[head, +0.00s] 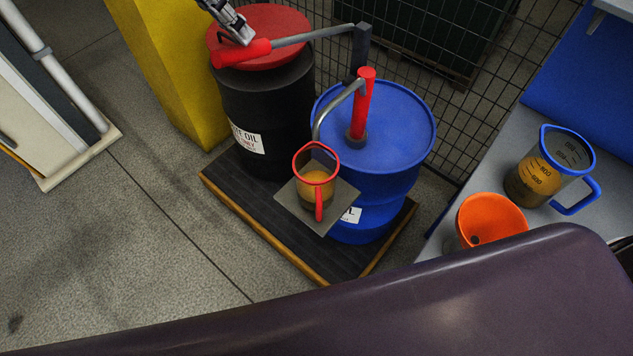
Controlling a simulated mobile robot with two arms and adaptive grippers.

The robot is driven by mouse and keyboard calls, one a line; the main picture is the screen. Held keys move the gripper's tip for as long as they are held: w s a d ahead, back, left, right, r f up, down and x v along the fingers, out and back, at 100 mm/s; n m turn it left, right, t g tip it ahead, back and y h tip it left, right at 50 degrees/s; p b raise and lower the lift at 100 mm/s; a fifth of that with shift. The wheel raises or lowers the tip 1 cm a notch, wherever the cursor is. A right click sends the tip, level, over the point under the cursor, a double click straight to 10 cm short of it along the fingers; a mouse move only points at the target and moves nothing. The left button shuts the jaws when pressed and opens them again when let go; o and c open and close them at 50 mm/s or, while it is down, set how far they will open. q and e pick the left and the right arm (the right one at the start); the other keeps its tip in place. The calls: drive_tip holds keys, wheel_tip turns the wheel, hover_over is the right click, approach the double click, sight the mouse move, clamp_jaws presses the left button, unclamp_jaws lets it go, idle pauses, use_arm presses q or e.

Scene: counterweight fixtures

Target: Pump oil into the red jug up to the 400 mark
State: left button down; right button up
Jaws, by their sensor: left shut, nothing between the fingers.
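The red jug (317,178), clear with a red rim and handle, stands on a small grey plate (287,200) in front of the blue drum (405,130). Amber oil shows inside it; its marks and exact level cannot be read. The red pump (362,100) stands on the drum, its grey spout (338,105) curving down to the jug. The pump lever (310,36) reaches left to a red grip (240,54) over the black drum. My left gripper (243,40) is shut and empty, just above or against that grip; contact is unclear. My right gripper is not in view.
A black drum (265,100) with a red lid stands beside the blue one on a dark pallet (230,180). A blue-rimmed jug (545,170) with oil and an orange container (490,215) stand on the grey bench at right. A yellow post and wire mesh stand behind.

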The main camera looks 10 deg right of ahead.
use_arm(q)
drive_tip(key=shift+f+b, duration=1.1)
drive_tip(key=shift+f, duration=0.35)
drive_tip(key=shift+f+b, duration=2.75)
drive_tip(key=shift+f, duration=0.85)
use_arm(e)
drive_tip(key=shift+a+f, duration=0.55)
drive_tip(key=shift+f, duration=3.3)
use_arm(q)
wheel_tip(320, 180, up, 10)
drive_tip(key=p, duration=0.7)
drive_tip(key=shift+r, duration=0.2)
drive_tip(key=shift+f, duration=0.1)
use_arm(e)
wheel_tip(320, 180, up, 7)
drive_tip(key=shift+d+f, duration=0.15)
use_arm(q)
drive_tip(key=shift+f, duration=0.1)
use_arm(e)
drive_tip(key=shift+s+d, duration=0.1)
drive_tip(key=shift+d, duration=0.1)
